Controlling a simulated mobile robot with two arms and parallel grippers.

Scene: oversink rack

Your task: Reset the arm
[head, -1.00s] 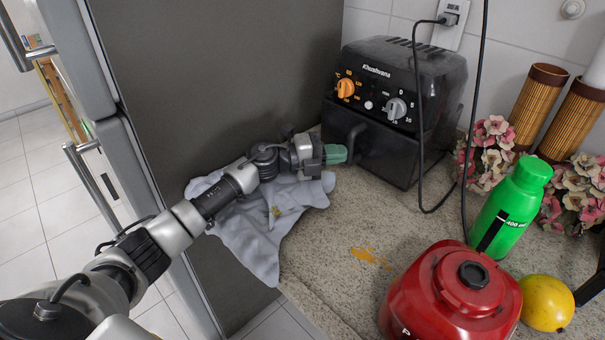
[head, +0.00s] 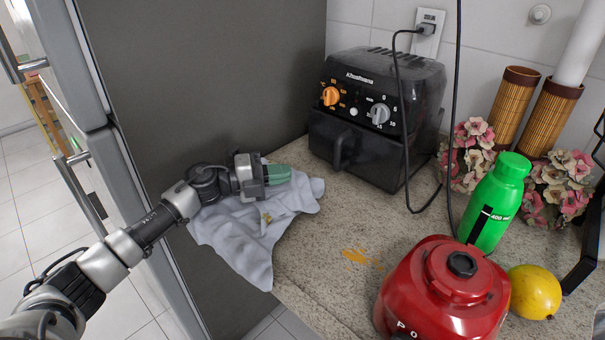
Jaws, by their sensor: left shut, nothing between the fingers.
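My left gripper (head: 279,174) has green fingers that are shut with nothing between them. It is above the light grey cloth (head: 245,236), which lies on the counter's left corner and hangs over the edge. My left arm comes in from the lower left and passes in front of the fridge side. The fingers point right, towards the black air fryer (head: 375,115), and are apart from it. My right gripper is not in view.
A red appliance (head: 440,290), a yellow fruit (head: 535,292) and a green bottle (head: 495,205) stand at the right. An orange spill (head: 358,257) marks the counter (head: 325,225). A black cord hangs by the air fryer. The grey fridge (head: 215,90) borders the left.

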